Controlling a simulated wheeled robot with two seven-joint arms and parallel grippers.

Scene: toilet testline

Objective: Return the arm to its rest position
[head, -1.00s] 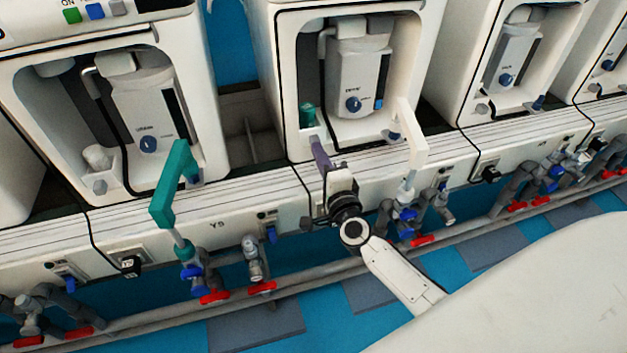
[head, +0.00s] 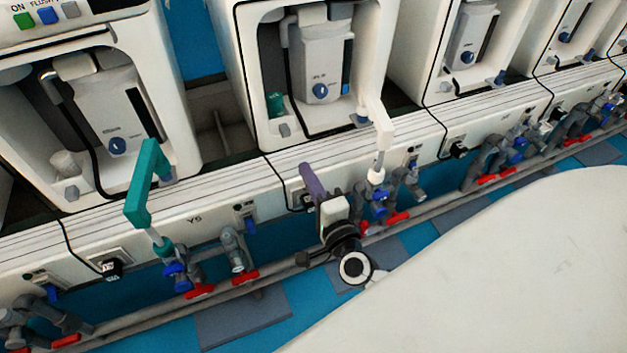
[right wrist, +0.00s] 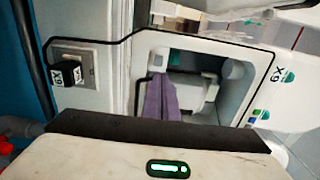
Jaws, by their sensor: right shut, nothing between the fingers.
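My right gripper (head: 312,184) with its purple fingers points at the bench front, below the middle test unit, in the head view. It is shut and empty. It hangs in front of the bench edge, left of the white tap-like fixture. In the right wrist view the purple fingers (right wrist: 158,100) are together, in front of the opening of a test unit (right wrist: 205,75). My right arm comes in from below, partly hidden by my white body. My left gripper is out of view.
A teal fixture (head: 145,185) stands at left and a white fixture (head: 380,125) to the right of my gripper. Pipes with blue and red valves (head: 245,276) run along the bench front. A power socket (right wrist: 72,75) with a black plug shows in the right wrist view.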

